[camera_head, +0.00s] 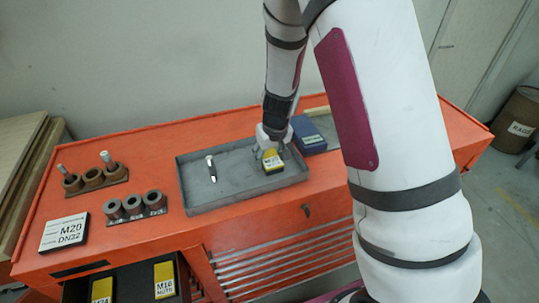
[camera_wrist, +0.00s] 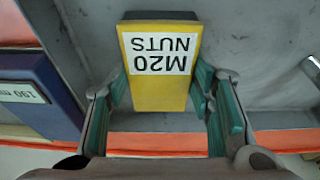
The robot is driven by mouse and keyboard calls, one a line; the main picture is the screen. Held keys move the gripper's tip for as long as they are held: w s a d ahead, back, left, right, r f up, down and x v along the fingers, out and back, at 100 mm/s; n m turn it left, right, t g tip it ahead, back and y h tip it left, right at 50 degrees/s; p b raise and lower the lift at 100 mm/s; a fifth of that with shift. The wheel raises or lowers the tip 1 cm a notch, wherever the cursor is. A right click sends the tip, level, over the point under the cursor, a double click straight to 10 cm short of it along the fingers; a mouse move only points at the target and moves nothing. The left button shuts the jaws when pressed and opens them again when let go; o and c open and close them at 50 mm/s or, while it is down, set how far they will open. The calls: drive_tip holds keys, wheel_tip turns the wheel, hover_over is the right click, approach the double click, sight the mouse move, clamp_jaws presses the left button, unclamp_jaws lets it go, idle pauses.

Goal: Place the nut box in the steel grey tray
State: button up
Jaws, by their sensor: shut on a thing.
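The nut box (camera_wrist: 160,68) is yellow with a dark end and a white label reading M20 NUTS. My gripper (camera_wrist: 163,95) is shut on it, with a green-padded finger on each side. In the head view the nut box (camera_head: 272,161) is at the right part of the steel grey tray (camera_head: 192,187), inside its walls, under my gripper (camera_head: 272,146). The tray floor is close behind the box in the wrist view; I cannot tell whether the box touches it.
A marker-like tool (camera_head: 211,168) lies in the tray's left part. A blue box (camera_head: 308,135) stands just right of the tray. Ring holders (camera_head: 135,205) and an M20 DN22 sign (camera_head: 65,232) are on the orange bench at left. An open drawer holds yellow boxes (camera_head: 165,279).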

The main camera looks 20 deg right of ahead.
sight(273, 164)
drive_tip(key=shift+f, duration=0.15)
drive_tip(key=o, duration=1.6)
drive_tip(key=s+a+r+y, duration=0.1)
drive_tip(key=s+r, duration=0.4)
drive_tip(key=r, duration=0.4)
drive_tip(key=s+r+t, duration=0.1)
drive_tip(key=s+r, duration=0.4)
drive_tip(key=r, duration=0.3)
drive_tip(key=s+a+r+y, duration=0.1)
drive_tip(key=s+r, duration=0.4)
drive_tip(key=r, duration=0.4)
drive_tip(key=s+d+r+t+h, duration=0.1)
drive_tip(key=s+r, duration=0.3)
drive_tip(key=s, duration=0.8)
drive_tip(key=shift+s+d+r+m+h, duration=0.2)
drive_tip(key=shift+s+d+m+h, duration=0.15)
drive_tip(key=shift+h, duration=0.25)
drive_tip(key=shift+w+f, duration=0.1)
